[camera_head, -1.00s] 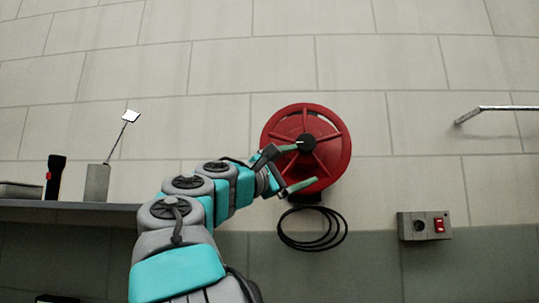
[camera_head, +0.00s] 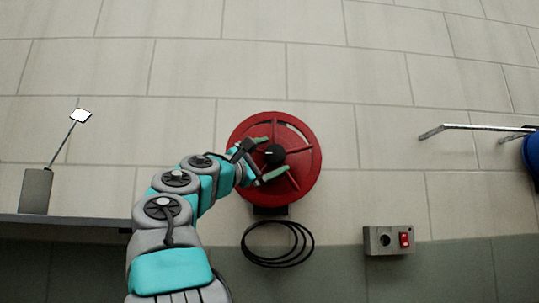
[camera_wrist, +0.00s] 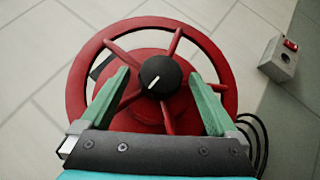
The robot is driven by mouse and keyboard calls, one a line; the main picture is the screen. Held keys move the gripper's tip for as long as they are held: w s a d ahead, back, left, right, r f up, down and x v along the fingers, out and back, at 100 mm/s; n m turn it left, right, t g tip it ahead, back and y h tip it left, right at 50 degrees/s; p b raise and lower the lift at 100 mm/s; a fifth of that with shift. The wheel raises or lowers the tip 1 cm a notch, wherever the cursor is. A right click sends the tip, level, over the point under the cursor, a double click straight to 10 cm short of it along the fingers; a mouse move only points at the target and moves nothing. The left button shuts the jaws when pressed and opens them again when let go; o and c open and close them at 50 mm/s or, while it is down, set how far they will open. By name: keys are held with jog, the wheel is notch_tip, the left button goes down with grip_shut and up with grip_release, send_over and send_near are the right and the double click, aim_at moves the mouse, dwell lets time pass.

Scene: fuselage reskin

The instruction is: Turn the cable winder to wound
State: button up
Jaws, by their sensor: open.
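The cable winder (camera_head: 304,161) is a red spoked reel on the tiled wall, with a black hub knob (camera_head: 274,155) at its middle. The knob bears a white pointer line and also shows in the wrist view (camera_wrist: 160,76). The red rim (camera_wrist: 77,83) fills much of that view. My gripper (camera_head: 262,161) is at the reel's face, its two green fingers spread. In the wrist view the fingers (camera_wrist: 162,84) stand on either side of the knob, apart from it. A coiled black cable (camera_head: 279,244) hangs below the reel.
A grey box with a red switch (camera_head: 386,240) is on the wall at lower right. A metal rail (camera_head: 478,127) and a blue object (camera_head: 532,155) are at far right. A shelf (camera_head: 70,221) at left bears a grey holder (camera_head: 36,190) with a stick-mounted square.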

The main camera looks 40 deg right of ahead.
jog(key=c, duration=1.4)
jog(key=n+t+b, duration=0.1)
jog(key=n+t+h+b, duration=0.1)
jog(key=b, duration=0.1)
jog(key=shift+s+d+f+n, duration=0.15)
jog(key=shift+f+n, duration=0.1)
jog(key=shift+n, duration=0.15)
jog(key=shift+n+t+h+b, duration=0.3)
jog(key=shift+n+t, duration=0.3)
jog(key=o, duration=1.4)
